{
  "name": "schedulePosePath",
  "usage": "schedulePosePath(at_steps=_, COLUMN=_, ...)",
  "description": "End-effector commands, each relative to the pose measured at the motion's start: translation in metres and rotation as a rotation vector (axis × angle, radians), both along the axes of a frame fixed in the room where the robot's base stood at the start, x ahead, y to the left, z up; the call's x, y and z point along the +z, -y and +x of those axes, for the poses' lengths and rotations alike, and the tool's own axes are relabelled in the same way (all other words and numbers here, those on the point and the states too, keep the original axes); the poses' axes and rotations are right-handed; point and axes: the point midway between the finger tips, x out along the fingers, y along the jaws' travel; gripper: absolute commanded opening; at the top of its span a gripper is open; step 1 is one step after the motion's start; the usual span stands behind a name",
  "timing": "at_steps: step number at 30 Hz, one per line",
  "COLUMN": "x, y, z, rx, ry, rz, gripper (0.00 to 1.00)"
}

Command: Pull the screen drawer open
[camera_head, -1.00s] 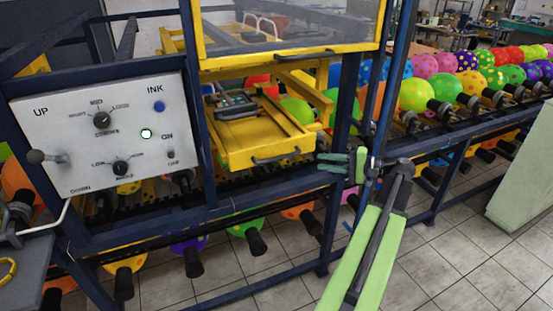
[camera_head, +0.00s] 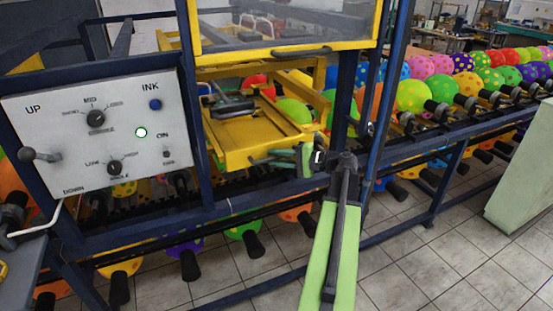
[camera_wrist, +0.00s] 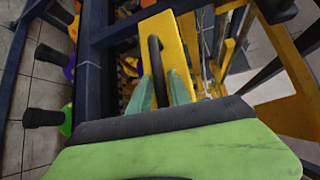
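The screen drawer (camera_head: 232,158) is a yellow frame under the clear-windowed yellow hood, with a dark bar handle on its front face. In the wrist view the dark handle (camera_wrist: 156,62) stands out against the yellow drawer front (camera_wrist: 176,42). My gripper (camera_head: 262,160) is at the drawer front, reaching in from the right. In the wrist view its two teal fingers (camera_wrist: 164,88) stand apart, one on each side of the handle, with gaps showing. The handle is mostly hidden by the fingers in the head view.
A control panel (camera_head: 100,130) with knobs and a lit lamp is at left. The yellow hood (camera_head: 290,45) hangs above the drawer. Blue frame posts (camera_head: 345,95) stand close to my arm. Balloons on a rail (camera_head: 465,90) run to the right. Tiled floor lies in front.

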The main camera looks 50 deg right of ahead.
Motion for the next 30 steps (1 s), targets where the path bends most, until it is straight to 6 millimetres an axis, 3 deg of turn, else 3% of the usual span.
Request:
schedulePosePath(at_steps=3, x=0.0001, y=0.0000, z=-0.0001, rx=0.000, ry=0.000, rz=0.000, gripper=0.21)
schedulePosePath(at_steps=8, x=0.0000, y=-0.0001, z=-0.0002, rx=0.001, ry=0.000, rz=0.000, gripper=0.00)
schedulePosePath(at_steps=30, x=-0.0003, y=-0.0010, z=0.0001, rx=0.003, ry=-0.001, rz=0.000, gripper=0.00)
